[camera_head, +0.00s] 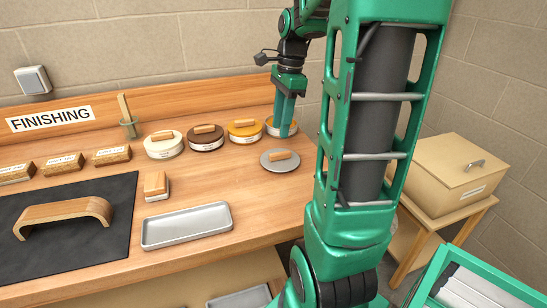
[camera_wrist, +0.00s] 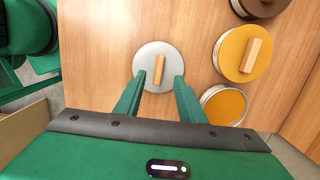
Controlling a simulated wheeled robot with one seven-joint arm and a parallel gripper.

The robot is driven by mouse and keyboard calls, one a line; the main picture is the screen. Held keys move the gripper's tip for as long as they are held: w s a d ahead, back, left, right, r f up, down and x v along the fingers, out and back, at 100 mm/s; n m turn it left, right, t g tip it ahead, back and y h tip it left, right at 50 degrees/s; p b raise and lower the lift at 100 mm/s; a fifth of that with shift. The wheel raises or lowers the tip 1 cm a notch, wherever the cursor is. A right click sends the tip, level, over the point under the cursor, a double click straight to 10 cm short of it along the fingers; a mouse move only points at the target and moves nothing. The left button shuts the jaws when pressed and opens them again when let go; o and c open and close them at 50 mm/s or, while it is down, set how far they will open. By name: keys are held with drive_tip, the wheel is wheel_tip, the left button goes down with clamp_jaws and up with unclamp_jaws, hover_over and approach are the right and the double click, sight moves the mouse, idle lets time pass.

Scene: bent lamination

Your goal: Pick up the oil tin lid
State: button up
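The oil tin lid, a round grey disc (camera_head: 270,165) with a wooden bar handle (camera_head: 282,155), lies flat on the bench. It also shows in the wrist view (camera_wrist: 145,65), upper middle, its handle (camera_wrist: 158,70) upright in the picture. An open tin (camera_head: 272,130) with amber contents stands behind the lid; the wrist view shows it at right (camera_wrist: 224,105). My gripper (camera_head: 284,134) points down and partly covers the open tin in the head view. In the wrist view my gripper (camera_wrist: 160,76) is open and empty, its fingers either side of the handle, apparently above it.
Closed tins with white (camera_head: 164,149), brown (camera_head: 205,142) and yellow (camera_head: 244,135) lids stand in a row left of the open tin. A grey tray (camera_head: 187,226), a wooden-handled block (camera_head: 155,188) and a dark mat (camera_head: 75,250) with a bent wood piece (camera_head: 65,210) lie further left.

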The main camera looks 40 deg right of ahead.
sight(280, 153)
wheel_tip(280, 153, down, 4)
drive_tip(key=shift+s+d+r, duration=0.1)
drive_tip(key=shift+d, duration=0.05)
drive_tip(key=shift+f, duration=2.6)
drive_tip(key=shift+c, duration=0.6)
clamp_jaws()
